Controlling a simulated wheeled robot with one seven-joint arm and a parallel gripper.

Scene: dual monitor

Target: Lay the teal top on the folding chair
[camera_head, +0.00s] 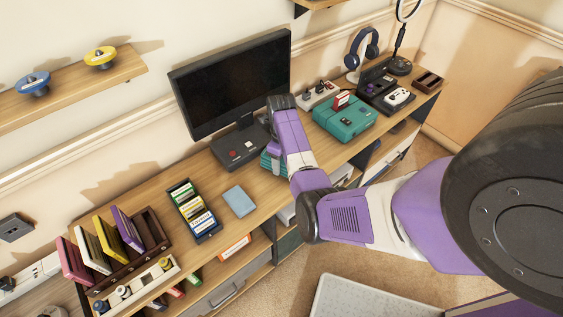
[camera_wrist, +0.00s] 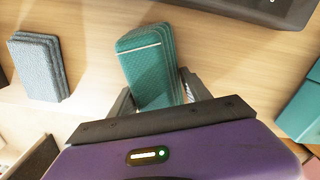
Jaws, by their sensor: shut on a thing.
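The teal top (camera_wrist: 146,66) is a folded, layered stack on the wooden desk. My gripper (camera_wrist: 158,92) has one finger on each side of its near end and is shut on it. In the head view, only a part of the teal top (camera_head: 267,161) shows beside my gripper (camera_head: 276,155), whose wrist hides the rest. The top looks to be at desk level; I cannot tell whether it is lifted. No folding chair is plainly recognizable. A pale grey flat surface (camera_head: 365,300) is at the bottom of the head view, cut off by the frame; I cannot tell if it is the chair.
A folded grey-blue cloth (camera_head: 239,201) lies left of my gripper, beside a cartridge tray (camera_head: 207,232). A monitor (camera_head: 232,84) and a dark console (camera_head: 240,147) stand behind. A teal case (camera_head: 345,120) is to the right. Carpet (camera_head: 300,270) lies in front of the desk.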

